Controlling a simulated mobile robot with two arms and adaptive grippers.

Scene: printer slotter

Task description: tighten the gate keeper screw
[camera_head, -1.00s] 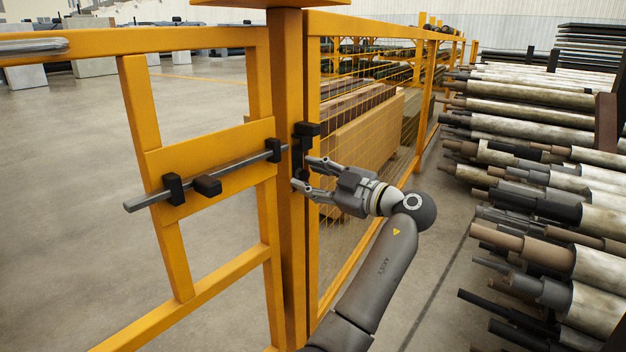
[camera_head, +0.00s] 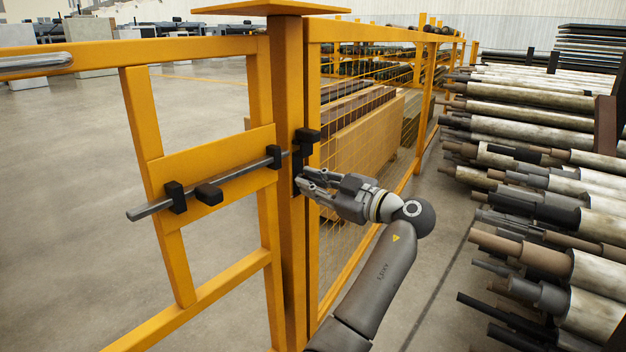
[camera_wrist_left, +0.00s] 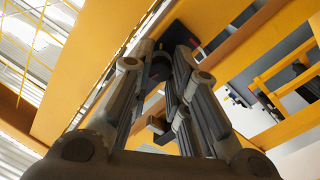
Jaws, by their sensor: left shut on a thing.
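The black gate keeper (camera_head: 306,138) is fixed on the yellow post, with its lower plate running down behind my fingertips. My left gripper (camera_head: 304,179) reaches in from the right, its fingers closed together at the lower part of the keeper. In the left wrist view, the fingers (camera_wrist_left: 167,62) converge on a small dark piece (camera_wrist_left: 160,70), which looks like the keeper screw, just below the dark keeper (camera_wrist_left: 183,36). The screw is mostly hidden by the fingers, and its tightness cannot be seen. My right gripper is in neither view.
The yellow gate (camera_head: 210,165) carries a grey sliding bar (camera_head: 232,174) in black guides, its right end reaching towards the keeper. A mesh fence (camera_head: 345,110) runs away behind my gripper. Racked bars and tubes (camera_head: 550,200) fill the right side. Bare floor lies between.

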